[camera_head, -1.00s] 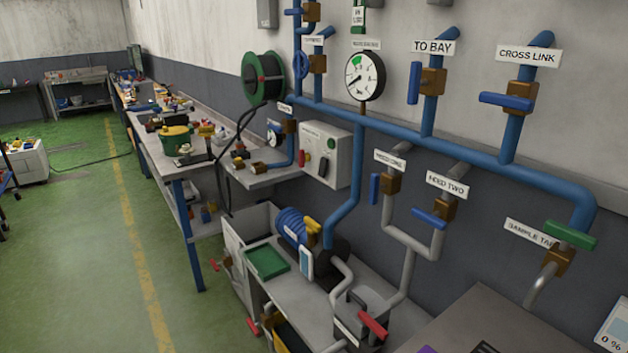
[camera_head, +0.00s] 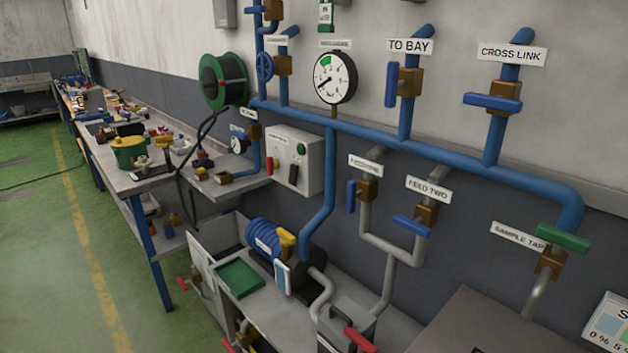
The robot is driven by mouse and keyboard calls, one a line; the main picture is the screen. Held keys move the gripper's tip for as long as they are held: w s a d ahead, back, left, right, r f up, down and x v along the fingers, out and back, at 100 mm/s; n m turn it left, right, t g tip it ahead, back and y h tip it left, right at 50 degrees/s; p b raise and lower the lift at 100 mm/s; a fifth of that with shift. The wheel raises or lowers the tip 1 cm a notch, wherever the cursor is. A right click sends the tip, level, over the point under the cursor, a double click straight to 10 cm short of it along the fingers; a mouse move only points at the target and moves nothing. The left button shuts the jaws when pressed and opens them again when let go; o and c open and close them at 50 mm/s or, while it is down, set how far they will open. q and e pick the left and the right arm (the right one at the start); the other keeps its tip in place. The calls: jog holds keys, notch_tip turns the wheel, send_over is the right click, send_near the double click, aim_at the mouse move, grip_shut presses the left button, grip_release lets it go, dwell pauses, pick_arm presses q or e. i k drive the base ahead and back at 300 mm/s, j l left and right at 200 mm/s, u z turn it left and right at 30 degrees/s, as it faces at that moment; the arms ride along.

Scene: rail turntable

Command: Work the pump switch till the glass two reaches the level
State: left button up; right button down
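The pump switch box (camera_head: 296,160) is a grey box on the wall in the middle of the head view. It carries a red part, a black lever (camera_head: 293,172) and a green round button or lamp (camera_head: 301,149). A blue ribbed motor-like pump (camera_head: 270,238) sits on the low bench below it. A round pressure gauge (camera_head: 335,77) with a green sector hangs above right of the box. I cannot make out a glass labelled two or its level. Neither of my grippers shows in this view.
Blue pipes (camera_head: 450,150) run along the wall with valves labelled TO BAY, CROSS LINK, FEED TWO and SAMPLE TAP. A long cluttered workbench (camera_head: 130,180) stands left. A grey table (camera_head: 480,320) is at lower right. Green floor (camera_head: 40,270) is free at left.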

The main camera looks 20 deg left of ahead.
aim_at(293, 167)
jog(key=i+j+z, duration=0.1)
jog(key=j, duration=0.35)
jog(key=i+j+z, duration=0.1)
jog(key=i+j, duration=0.15)
jog(key=j, duration=0.15)
jog(key=i+j+z, duration=0.15)
jog(key=j, duration=0.3)
jog(key=i+j+z, duration=0.1)
jog(key=j, duration=0.4)
jog(key=i+j+z, duration=0.1)
jog(key=j, duration=0.35)
jog(key=i+j, duration=0.1)
jog(key=j, duration=0.4)
jog(key=i+j, duration=0.1)
jog(key=j, duration=0.4)
jog(key=i+j, duration=0.15)
jog(key=j, duration=0.35)
jog(key=i+j, duration=0.1)
jog(key=j, duration=0.4)
jog(key=i+j, duration=0.1)
jog(key=j, duration=0.4)
jog(key=i+j, duration=0.1)
jog(key=j, duration=0.35)
jog(key=i+z, duration=0.05)
